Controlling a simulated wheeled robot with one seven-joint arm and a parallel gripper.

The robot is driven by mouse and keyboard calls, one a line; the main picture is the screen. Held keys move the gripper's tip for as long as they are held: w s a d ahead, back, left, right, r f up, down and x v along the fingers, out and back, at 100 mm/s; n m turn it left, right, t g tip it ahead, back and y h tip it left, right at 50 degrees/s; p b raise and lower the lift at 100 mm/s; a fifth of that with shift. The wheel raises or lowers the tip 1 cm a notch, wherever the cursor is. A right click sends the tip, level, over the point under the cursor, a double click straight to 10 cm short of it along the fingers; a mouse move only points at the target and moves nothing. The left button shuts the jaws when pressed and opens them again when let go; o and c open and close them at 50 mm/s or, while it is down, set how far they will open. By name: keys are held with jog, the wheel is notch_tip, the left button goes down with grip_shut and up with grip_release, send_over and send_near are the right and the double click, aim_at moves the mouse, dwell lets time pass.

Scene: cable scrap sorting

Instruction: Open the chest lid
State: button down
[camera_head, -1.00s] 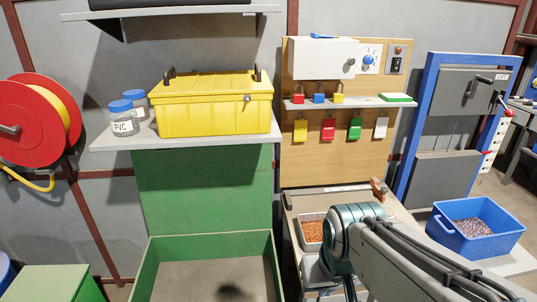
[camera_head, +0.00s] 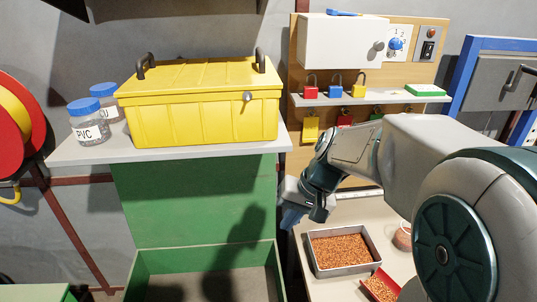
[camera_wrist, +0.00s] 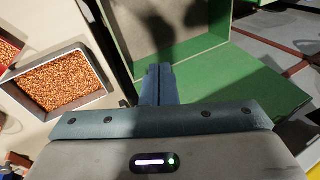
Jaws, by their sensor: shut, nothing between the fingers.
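The yellow chest (camera_head: 200,115) stands on a grey shelf (camera_head: 190,150), and its lid (camera_head: 195,76) is down. Two dark handles stand up on the lid, and a small round metal latch or knob (camera_head: 247,97) shows on the front near the right end. My gripper (camera_head: 288,222) is below and to the right of the chest, apart from it, pointing down. In the wrist view my gripper's fingers (camera_wrist: 158,85) are together with nothing between them, over the green bin (camera_wrist: 215,75). The chest's inside is hidden by the lid.
Two jars with blue lids (camera_head: 90,125) stand left of the chest. A board (camera_head: 300,150) with padlocks and a white cabinet (camera_head: 342,42) is to the right. A tray of copper granules (camera_head: 340,250) lies on the bench below. The space before the chest's front is clear.

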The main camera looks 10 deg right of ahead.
jog(key=w+f+m+y+b, duration=0.1)
jog(key=w+f+y, duration=0.2)
jog(key=w, duration=0.7)
jog(key=m+t+y+b, duration=0.3)
jog(key=m+t+y, duration=0.3)
jog(key=t, duration=0.3)
send_over(280, 169)
jog(key=s+d, duration=0.7)
jog(key=s, duration=0.4)
notch_tip(280, 169, down, 11)
jog(key=p+x, duration=0.1)
jog(key=x, duration=0.8)
jog(key=shift+a+r, duration=0.1)
jog(key=shift+a, duration=0.3)
